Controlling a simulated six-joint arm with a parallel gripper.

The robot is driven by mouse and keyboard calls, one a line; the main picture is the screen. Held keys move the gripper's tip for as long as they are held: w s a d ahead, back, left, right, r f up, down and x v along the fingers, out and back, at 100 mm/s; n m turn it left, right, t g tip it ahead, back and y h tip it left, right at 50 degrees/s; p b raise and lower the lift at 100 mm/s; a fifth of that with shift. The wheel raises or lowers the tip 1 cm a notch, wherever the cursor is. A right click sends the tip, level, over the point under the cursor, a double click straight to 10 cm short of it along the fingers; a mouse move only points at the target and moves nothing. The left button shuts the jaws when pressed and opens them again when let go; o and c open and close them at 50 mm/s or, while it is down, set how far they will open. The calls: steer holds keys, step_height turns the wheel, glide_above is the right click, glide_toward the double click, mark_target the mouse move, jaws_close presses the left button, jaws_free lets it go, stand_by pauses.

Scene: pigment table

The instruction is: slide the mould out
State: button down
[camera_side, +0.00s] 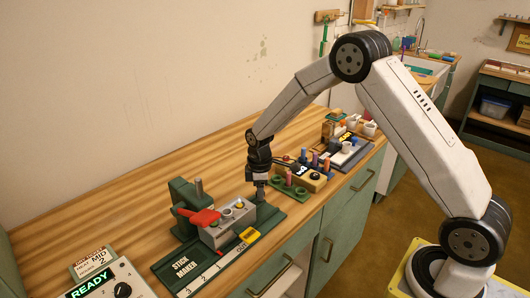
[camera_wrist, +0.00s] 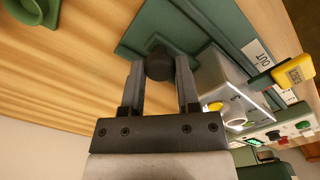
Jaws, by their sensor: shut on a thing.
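The stick maker (camera_side: 181,266) is a dark green machine on the wooden bench, with a base plate, a numbered white strip and the word OUT. The mould (camera_side: 228,226) is a grey block with round openings on top, lying on the base plate beside the green upright (camera_side: 182,196). A red lever (camera_side: 204,217) reaches over its near left part. My gripper (camera_side: 260,190) is at the mould's far end. In the wrist view its fingers (camera_wrist: 160,75) are shut on a dark round knob (camera_wrist: 159,64) beside the grey mould (camera_wrist: 222,90); the knob's join to the mould is unclear.
Beyond my gripper are a green holder (camera_side: 289,190) and a wooden block with coloured sticks (camera_side: 311,179). A control box reading READY (camera_side: 90,283) stands at the near left. The bench behind the machine is clear.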

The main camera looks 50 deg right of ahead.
steer(key=d, duration=0.6)
steer(key=shift+d, duration=0.1)
steer(key=shift+c, duration=1.7)
jaws_free()
steer(key=shift+r, duration=0.1)
steer(key=shift+r, duration=0.2)
step_height(320, 180, up, 7)
steer(key=shift+r, duration=0.15)
